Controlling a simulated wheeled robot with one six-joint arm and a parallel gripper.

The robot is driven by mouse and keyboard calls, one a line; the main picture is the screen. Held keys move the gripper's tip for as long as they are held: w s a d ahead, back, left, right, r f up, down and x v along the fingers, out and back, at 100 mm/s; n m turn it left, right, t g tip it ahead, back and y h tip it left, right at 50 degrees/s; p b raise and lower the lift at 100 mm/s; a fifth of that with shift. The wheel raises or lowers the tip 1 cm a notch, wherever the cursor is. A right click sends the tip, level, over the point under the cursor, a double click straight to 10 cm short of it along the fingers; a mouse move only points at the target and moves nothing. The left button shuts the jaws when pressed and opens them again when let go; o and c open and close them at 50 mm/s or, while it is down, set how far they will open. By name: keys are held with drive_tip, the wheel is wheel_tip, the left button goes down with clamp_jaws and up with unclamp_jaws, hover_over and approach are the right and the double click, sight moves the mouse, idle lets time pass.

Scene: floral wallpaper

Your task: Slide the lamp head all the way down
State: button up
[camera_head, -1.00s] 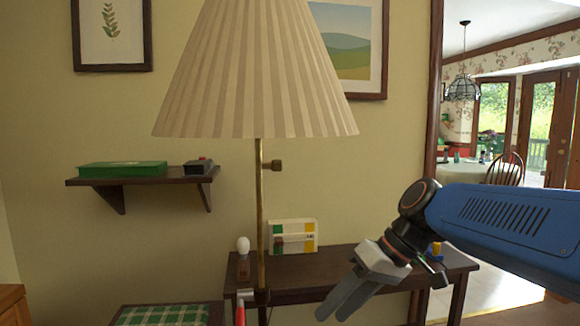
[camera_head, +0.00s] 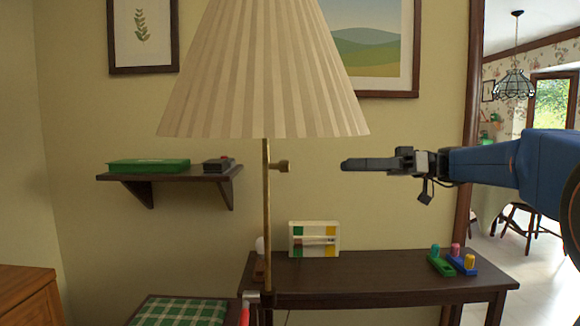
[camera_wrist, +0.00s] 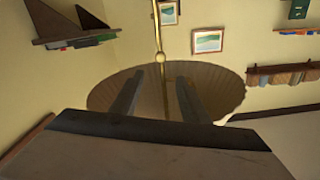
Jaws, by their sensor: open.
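The lamp has a pleated cream shade (camera_head: 264,80) high on a thin brass pole (camera_head: 266,215). A small brass knob (camera_head: 281,166) sticks out to the right of the pole just below the shade. My gripper (camera_head: 345,164) is right of the knob at about its height in the picture, pointing left and apart from it. The wrist view looks upside down; there the open fingers (camera_wrist: 158,95) are empty and overlap the shade (camera_wrist: 225,88), with the pole (camera_wrist: 157,25) beyond.
A dark side table (camera_head: 380,275) holds a white-framed box (camera_head: 314,239) and colored pegs on blocks (camera_head: 455,260). A wall shelf (camera_head: 170,174) is left of the pole. A green plaid stool (camera_head: 180,312) stands below. Open air lies between gripper and pole.

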sight(286, 166)
drive_tip(key=a, duration=1.6)
drive_tip(key=shift+w+a, duration=0.2)
drive_tip(key=shift+a, duration=0.2)
drive_tip(key=shift+f, duration=0.1)
clamp_jaws()
